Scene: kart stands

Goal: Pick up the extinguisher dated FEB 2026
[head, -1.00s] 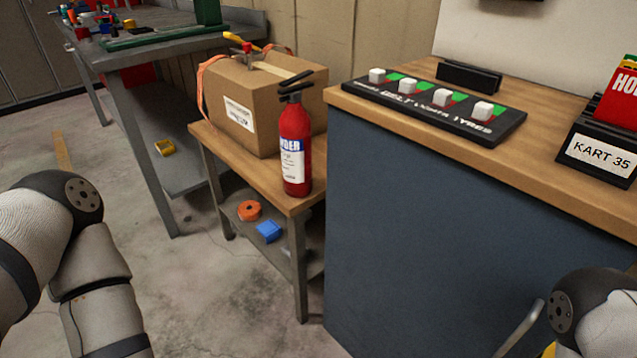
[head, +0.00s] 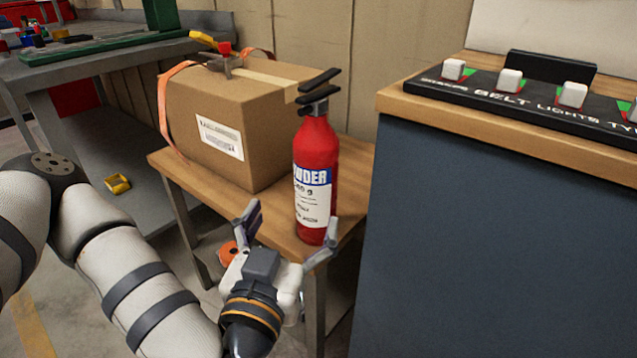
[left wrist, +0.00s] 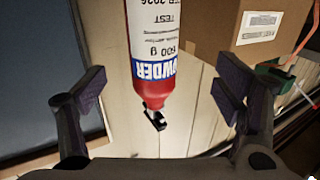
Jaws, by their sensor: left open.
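A red fire extinguisher (head: 316,165) with a black handle stands upright on the wooden top of a small table (head: 352,155). Its white and blue label faces me; the small date print is hard to read in the head view. In the left wrist view the extinguisher (left wrist: 150,45) appears upside down, with "POWDER", "600 g" and a partly cut line ending in 2026. My left gripper (head: 290,232) is open, its fingers in front of the extinguisher's lower part. In the wrist view the extinguisher lies between the spread fingers, apart from both. My right gripper is not in view.
A cardboard box (head: 205,110) with an orange strap and a clamp stands left of the extinguisher. A dark blue counter (head: 480,230) with a switch panel (head: 530,98) rises close on the right. A grey workbench (head: 95,60) stands behind left.

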